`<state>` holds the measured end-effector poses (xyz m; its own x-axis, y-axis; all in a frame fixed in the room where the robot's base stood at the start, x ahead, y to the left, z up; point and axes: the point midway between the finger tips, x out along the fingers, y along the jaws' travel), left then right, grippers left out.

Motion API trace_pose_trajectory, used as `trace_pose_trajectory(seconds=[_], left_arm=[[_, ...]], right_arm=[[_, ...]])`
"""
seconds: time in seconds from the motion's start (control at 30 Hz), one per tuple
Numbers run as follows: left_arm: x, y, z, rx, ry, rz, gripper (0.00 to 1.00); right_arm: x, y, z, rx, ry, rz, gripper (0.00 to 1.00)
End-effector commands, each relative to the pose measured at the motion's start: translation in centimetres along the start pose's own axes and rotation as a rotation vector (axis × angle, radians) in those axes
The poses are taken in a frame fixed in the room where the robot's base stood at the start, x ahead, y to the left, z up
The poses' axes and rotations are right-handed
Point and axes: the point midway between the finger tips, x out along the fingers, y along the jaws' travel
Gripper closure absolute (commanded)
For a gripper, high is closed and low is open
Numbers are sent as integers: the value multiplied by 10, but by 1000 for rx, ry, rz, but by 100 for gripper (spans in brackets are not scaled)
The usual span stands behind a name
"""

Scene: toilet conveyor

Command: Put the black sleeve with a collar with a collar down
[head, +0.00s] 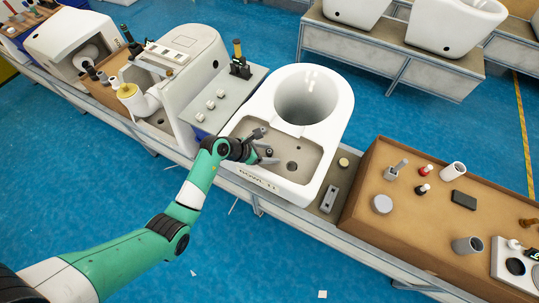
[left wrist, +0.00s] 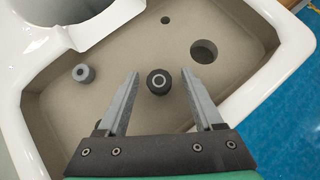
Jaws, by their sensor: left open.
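The black sleeve with a collar (left wrist: 158,82) sits in the shallow recessed tray of the white toilet body, its round end with a pale ring facing the left wrist camera. It also shows small and dark in the head view (head: 269,152). My left gripper (left wrist: 166,74) is open, with one finger on each side of the sleeve and a visible gap to both. In the head view my left gripper (head: 266,146) reaches down over the tray. Whether the sleeve's lower end is seated in a hole is hidden. My right gripper is not in view.
A grey cylindrical part (left wrist: 84,73) stands in the same tray, left of the gripper. The tray has two holes, the larger (left wrist: 204,51) at right. The toilet's white rim (head: 337,130) surrounds the tray. A brown parts tray (head: 425,215) stands to the right.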

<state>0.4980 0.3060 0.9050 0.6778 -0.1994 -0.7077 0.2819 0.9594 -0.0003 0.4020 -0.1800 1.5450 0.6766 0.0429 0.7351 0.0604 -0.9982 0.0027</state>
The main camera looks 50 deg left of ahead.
Motion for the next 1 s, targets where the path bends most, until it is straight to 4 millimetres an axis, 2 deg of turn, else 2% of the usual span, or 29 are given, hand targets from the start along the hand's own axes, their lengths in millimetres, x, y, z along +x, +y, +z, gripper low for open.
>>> trace_pose_trajectory(seconds=[0.2, 0.23, 0.6, 1.0], left_arm=[[1, 0, 1, 1, 0, 0, 32], [1, 0, 1, 1, 0, 0, 36], [1, 0, 1, 1, 0, 0, 100], [-2, 0, 4, 1, -1, 1, 100]], right_arm=[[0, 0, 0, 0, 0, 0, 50], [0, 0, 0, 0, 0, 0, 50], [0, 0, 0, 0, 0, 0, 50], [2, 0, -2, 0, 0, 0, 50]])
